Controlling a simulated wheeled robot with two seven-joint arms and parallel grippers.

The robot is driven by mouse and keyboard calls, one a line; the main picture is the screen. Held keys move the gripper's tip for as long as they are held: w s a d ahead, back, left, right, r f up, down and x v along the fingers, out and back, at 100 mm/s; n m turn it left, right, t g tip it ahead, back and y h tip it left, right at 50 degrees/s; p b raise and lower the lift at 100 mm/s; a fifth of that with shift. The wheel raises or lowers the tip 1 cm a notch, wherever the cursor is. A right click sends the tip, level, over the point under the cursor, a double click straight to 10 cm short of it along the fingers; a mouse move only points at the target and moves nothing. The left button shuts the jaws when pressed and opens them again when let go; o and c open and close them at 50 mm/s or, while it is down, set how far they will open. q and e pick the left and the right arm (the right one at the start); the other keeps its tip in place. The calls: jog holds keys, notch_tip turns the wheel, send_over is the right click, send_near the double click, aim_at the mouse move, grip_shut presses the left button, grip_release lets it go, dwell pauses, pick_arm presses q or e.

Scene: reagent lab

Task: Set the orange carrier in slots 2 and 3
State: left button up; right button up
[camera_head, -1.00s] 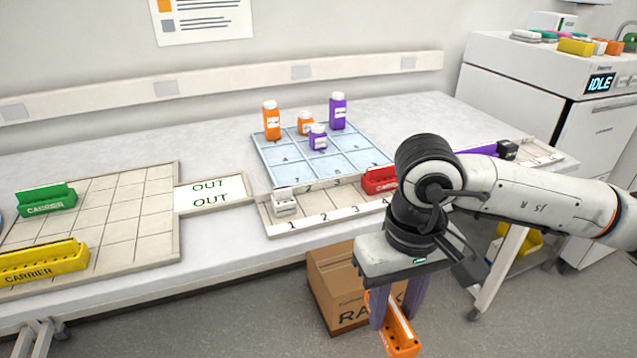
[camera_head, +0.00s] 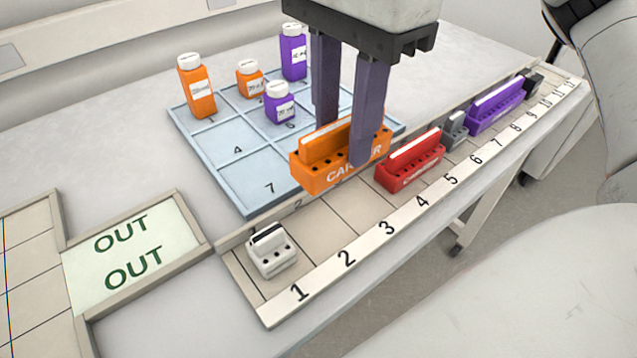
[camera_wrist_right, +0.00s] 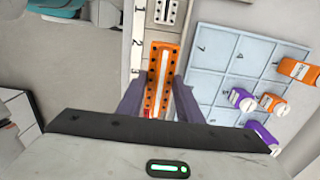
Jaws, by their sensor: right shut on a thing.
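The orange carrier (camera_head: 312,176) is held by my right gripper (camera_head: 343,145), whose two fingers are shut on its long sides. In the head view it appears upright and raised, over the back of the numbered rack (camera_head: 325,283) around slots 2 and 3. Bare floor of slots 2 and 3 shows in front of it. My left gripper is not in view.
A white block (camera_head: 271,254) stands in slot 1. A red carrier (camera_head: 408,172) fills slots 4 and 5, close to the orange one. Beyond are a grey block (camera_head: 455,128) and a purple carrier (camera_head: 497,112). Bottles stand on the blue grid (camera_head: 215,150) behind.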

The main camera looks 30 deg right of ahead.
aim_at(346, 144)
jog(key=f, duration=0.4)
jog(key=shift+s+f, duration=0.3)
jog(key=shift+f, duration=0.05)
jog(key=shift+w+f+b, duration=0.1)
jog(key=shift+f+b, duration=0.4)
jog(key=shift+f, duration=1.95)
jog(key=o, duration=1.1)
jog(key=shift+r, duration=0.1)
jog(key=shift+r+p, duration=0.3)
jog(key=shift+p, duration=0.1)
notch_tip(346, 144, up, 12)
jog(key=shift+f+p, duration=0.2)
jog(key=shift+p, duration=0.25)
